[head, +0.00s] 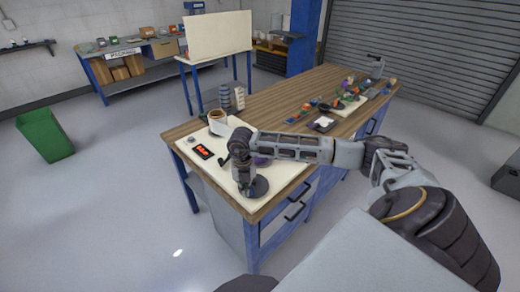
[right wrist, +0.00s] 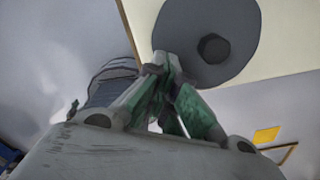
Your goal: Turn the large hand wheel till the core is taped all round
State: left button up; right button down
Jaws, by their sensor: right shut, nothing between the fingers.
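A dark grey round disc (head: 260,187), which looks like the large hand wheel, lies near the front corner of the wooden bench. In the right wrist view the wheel (right wrist: 235,25) is a flat grey disc with a darker hub. My right gripper (head: 246,188) points down at the wheel's left part; its fingertips (right wrist: 166,62) are together and empty, at the wheel's edge. I cannot tell whether they touch it. A white roll with a brown ring (head: 218,115), perhaps the core, stands behind my wrist. Its taping cannot be made out. My left gripper is not in view.
A red display (head: 203,152) lies on the pale mat (head: 287,187) left of my gripper. Grey ribbed rolls (head: 232,97) stand behind. Small coloured items (head: 345,97) fill the bench's far part. A green bin (head: 44,135) stands on the floor at left.

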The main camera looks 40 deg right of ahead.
aim_at(253, 189)
jog(key=shift+s+d, duration=0.15)
jog(key=shift+d, duration=0.05)
jog(key=shift+s+d, duration=0.35)
jog(key=shift+s, duration=0.15)
jog(key=shift+s+d, duration=0.1)
jog(key=shift+s, duration=0.15)
dwell(0.4)
jog(key=shift+s+d, duration=0.2)
jog(key=shift+s, duration=0.15)
jog(key=shift+d, duration=0.1)
